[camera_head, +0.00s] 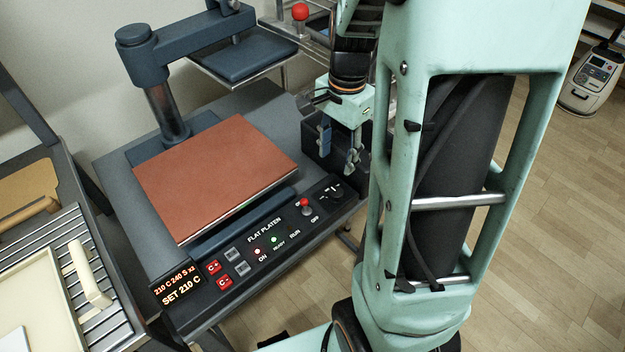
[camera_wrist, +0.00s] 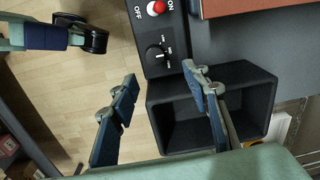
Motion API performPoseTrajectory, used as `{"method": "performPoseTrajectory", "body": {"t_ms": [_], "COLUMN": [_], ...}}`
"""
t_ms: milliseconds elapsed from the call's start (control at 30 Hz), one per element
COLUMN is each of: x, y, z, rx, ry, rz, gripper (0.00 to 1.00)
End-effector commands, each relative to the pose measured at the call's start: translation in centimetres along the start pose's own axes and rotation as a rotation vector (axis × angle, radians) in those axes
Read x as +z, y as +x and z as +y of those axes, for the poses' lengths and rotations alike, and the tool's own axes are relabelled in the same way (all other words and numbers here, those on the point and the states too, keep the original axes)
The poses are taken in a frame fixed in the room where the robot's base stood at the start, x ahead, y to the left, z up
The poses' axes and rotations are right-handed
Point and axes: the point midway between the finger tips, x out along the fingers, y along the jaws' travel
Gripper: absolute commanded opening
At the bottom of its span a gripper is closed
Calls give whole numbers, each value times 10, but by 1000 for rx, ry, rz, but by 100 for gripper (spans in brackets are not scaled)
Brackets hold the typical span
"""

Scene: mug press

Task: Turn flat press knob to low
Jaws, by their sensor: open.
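The flat press has a red-brown platen (camera_head: 215,175) and a black control panel along its front edge. The black round knob (camera_head: 337,192) sits at the panel's right end. In the wrist view the knob (camera_wrist: 156,52) shows a white pointer line and small labels on its right side, too small to read surely. My gripper (camera_head: 338,160) is open and empty, over the dark open box beside the panel's right end. In the wrist view its fingers (camera_wrist: 160,80) are spread, with the tips just short of the knob in the picture and not touching it.
A red-tipped ON/OFF switch (camera_head: 305,207) is close to the knob. A dark open box (camera_wrist: 207,138) adjoins the panel end. A slatted rack (camera_head: 88,262) stands at left; open floor (camera_head: 530,220) lies right.

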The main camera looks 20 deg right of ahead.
Motion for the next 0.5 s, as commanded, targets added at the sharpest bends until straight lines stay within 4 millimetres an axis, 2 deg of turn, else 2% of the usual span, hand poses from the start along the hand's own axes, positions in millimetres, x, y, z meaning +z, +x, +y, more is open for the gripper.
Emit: {"method": "performPoseTrajectory", "body": {"t_ms": [100,233,500], "x": [0,0,-1], "y": [6,20,72], "z": [11,12,14], "rx": [32,38,37], "ry": [-37,-42,-39], "rz": [6,6,5], "gripper": [43,43,43]}}
